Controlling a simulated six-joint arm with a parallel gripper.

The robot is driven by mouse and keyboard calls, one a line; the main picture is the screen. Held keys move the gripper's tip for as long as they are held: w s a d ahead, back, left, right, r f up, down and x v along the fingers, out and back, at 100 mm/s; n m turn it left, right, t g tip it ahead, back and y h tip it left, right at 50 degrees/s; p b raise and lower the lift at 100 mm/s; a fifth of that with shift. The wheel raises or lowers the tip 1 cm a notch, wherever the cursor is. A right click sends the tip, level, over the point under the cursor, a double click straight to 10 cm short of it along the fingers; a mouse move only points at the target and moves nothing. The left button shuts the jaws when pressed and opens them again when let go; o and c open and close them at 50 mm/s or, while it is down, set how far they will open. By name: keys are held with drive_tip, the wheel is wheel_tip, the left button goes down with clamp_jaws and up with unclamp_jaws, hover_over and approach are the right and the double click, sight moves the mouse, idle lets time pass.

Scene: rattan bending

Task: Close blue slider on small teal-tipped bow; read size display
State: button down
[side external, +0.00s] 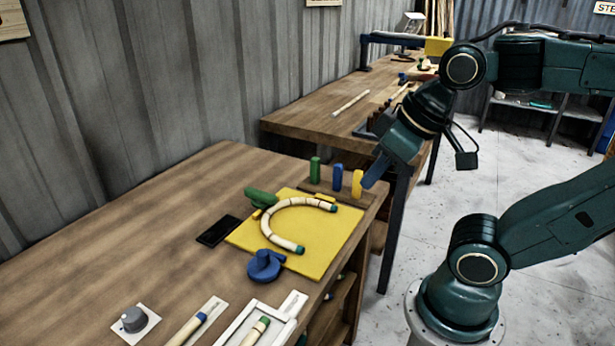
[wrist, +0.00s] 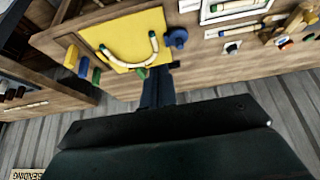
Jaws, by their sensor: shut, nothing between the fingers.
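The bow (side external: 277,216) is a pale cane bent into a U with dark bands and teal tips, lying on a yellow board (side external: 322,250). It also shows in the wrist view (wrist: 141,63). A blue slider (side external: 264,265) with a round knob stands at the board's near edge, by one bow tip; it also shows in the wrist view (wrist: 177,38). A green block (side external: 260,197) sits at the opposite edge. A dark flat panel, possibly the size display (side external: 218,231), lies left of the board, with no readable figures. My gripper (side external: 369,183) is shut and empty, above the bench's right end.
Green (side external: 315,170), blue (side external: 338,178) and yellow (side external: 357,183) upright pegs stand behind the board, close to my gripper. A grey knob (side external: 134,319) and trays with sticks (side external: 255,328) lie in front. The bench's left side is clear.

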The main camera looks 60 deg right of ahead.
idle(0.4)
drive_tip(key=c, duration=1.3)
unclamp_jaws()
drive_tip(key=shift+w, duration=0.15)
drive_tip(key=shift+o, duration=0.3)
drive_tip(key=shift+w+a+r+n, duration=0.1)
drive_tip(key=shift+w+r+n, duration=0.05)
drive_tip(key=shift+w+n, duration=0.5)
drive_tip(key=n+g, duration=0.6)
drive_tip(key=n, duration=1.1)
hover_over(262, 252)
wheel_tip(262, 252, down, 8)
drive_tip(key=f, duration=0.1)
drive_tip(key=shift+r, duration=0.2)
drive_tip(key=shift+f, duration=0.15)
drive_tip(key=shift+f, duration=6.75)
